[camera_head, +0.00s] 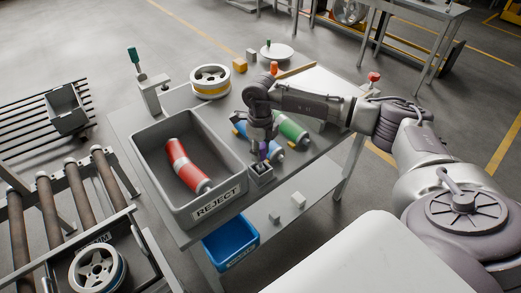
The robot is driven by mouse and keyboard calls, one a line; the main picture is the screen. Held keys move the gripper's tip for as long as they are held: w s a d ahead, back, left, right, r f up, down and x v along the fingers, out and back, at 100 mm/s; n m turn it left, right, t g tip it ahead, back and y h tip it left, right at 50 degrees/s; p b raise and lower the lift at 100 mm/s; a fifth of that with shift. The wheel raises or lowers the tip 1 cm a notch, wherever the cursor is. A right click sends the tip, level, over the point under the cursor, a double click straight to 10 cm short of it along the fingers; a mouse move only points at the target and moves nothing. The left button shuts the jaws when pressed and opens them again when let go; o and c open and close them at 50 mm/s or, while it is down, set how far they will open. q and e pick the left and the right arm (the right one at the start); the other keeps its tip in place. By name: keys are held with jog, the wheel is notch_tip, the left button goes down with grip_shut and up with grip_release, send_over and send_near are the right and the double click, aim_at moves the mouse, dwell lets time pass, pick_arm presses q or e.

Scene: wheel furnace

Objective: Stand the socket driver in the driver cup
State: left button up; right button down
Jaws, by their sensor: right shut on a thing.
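My right gripper (262,138) points down near the right side of the grey REJECT bin. It is shut on a slim purple-handled tool (263,151), which looks like the socket driver. The tool is roughly upright, and its lower end is at the mouth of a small grey square cup (260,176), which looks like the driver cup. I cannot tell whether the tip is inside the cup or just above it. The fingers hide part of the handle. My left gripper is not in view.
The REJECT bin (152,178) holds a red cylinder (184,165). Green (291,129) and blue (240,127) cylinders lie close behind my gripper. A wheel (210,80) and a white plate (278,51) are farther back. A blue bin (231,247) sits below.

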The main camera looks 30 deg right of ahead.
jog(key=shift+f+b, duration=0.4)
jog(key=shift+f, duration=0.15)
jog(key=c, duration=0.7)
grip_release()
jog(key=shift+o, duration=0.2)
jog(key=shift+r, duration=0.1)
notch_tip(320, 180, up, 12)
jog(key=shift+f, duration=0.1)
